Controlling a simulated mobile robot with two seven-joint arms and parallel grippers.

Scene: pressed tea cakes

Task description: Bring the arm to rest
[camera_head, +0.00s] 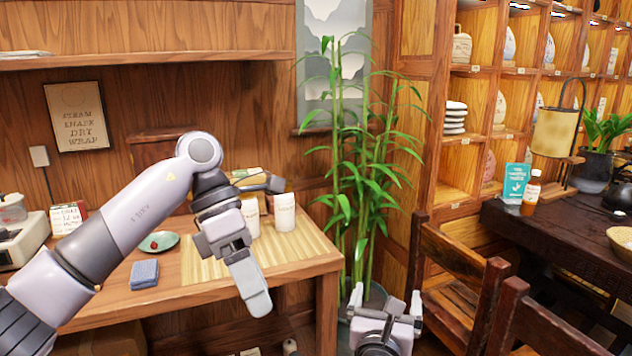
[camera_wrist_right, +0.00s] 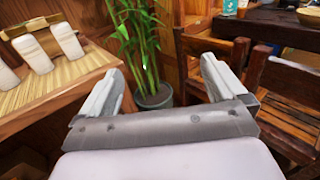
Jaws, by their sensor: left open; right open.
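My left gripper (camera_head: 268,240) is open, with its arm reaching in from the left over the wooden side table (camera_head: 215,292). Its jaws are spread apart and nothing shows held in them. It hangs in front of the white canisters on the bamboo mat (camera_head: 305,252) and hides part of them. My right gripper (camera_head: 386,302) is low at the bottom centre, in front of the potted bamboo. In the right wrist view its two fingers (camera_wrist_right: 163,75) stand wide apart and empty, with the plant pot (camera_wrist_right: 153,97) beyond them.
The bamboo plant (camera_head: 350,170) stands right of the side table. Wooden chairs (camera_head: 525,320) are close to my right gripper's right. A dark table (camera_head: 560,250) stands behind them.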

